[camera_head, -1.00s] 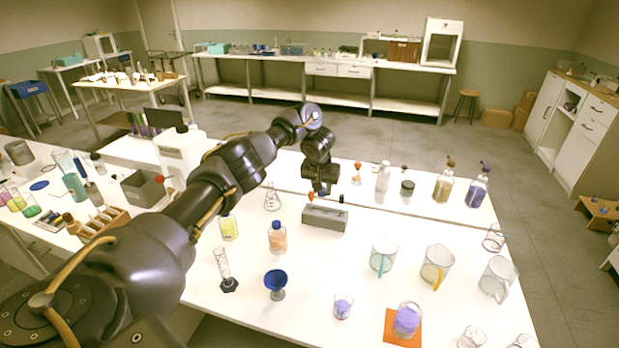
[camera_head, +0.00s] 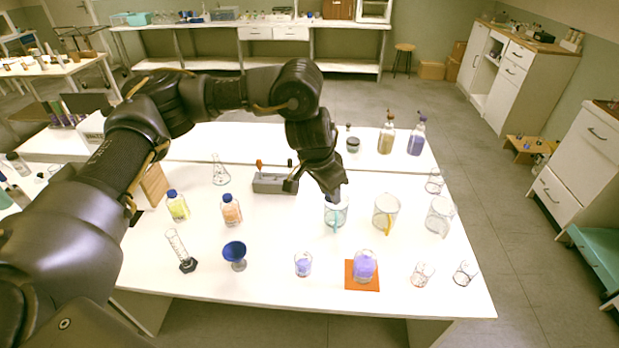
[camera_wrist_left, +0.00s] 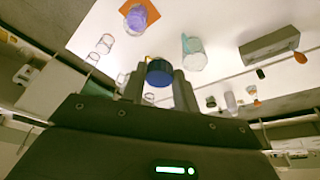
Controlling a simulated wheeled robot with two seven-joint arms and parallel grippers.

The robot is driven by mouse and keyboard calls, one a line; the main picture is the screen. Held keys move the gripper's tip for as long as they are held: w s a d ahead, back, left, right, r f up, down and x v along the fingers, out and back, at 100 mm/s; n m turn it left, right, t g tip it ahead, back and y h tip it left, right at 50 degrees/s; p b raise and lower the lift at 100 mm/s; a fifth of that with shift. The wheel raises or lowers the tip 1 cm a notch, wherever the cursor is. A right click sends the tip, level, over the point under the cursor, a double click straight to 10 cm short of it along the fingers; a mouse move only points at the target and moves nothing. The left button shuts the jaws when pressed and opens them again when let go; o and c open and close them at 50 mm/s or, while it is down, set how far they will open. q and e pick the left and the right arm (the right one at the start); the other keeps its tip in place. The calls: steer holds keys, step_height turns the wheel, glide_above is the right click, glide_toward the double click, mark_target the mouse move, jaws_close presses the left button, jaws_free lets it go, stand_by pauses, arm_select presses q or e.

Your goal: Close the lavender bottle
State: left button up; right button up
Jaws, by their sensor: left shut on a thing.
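A clear glass container with lavender-purple contents (camera_head: 365,266) stands upright on an orange mat (camera_head: 362,286) near the table's front edge. Its top shows no cap. It also shows in the left wrist view (camera_wrist_left: 138,18). My left gripper (camera_head: 337,192) is shut on a round dark blue cap (camera_wrist_left: 159,73), seen between its fingers in the left wrist view. The gripper appears above or just behind a clear beaker with a light blue handle (camera_head: 336,217), behind and left of the lavender container. The cap is hidden in the head view. My right gripper is not in view.
Right of my gripper stand a yellow-handled beaker (camera_head: 386,211) and another beaker (camera_head: 439,215). A small purple-filled glass (camera_head: 303,264) and a blue goblet (camera_head: 235,254) stand in front. A grey block (camera_head: 275,184) lies left. Two stoppered bottles (camera_head: 387,136) (camera_head: 416,137) stand behind.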

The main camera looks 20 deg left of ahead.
arm_select(q)
steer(key=s+a+f+m+b, duration=0.2)
steer(key=s+f, duration=0.1)
steer(key=s, duration=0.2)
steer(key=s+a+f+m+g+h+b, duration=0.1)
steer(key=s+a+f+m+b, duration=0.1)
steer(key=s+f, duration=0.2)
steer(key=shift+s+a+m+b, duration=0.2)
steer(key=shift+s+m+b, duration=0.15)
steer(key=shift+s, duration=0.5)
steer(key=shift+s+a, duration=0.1)
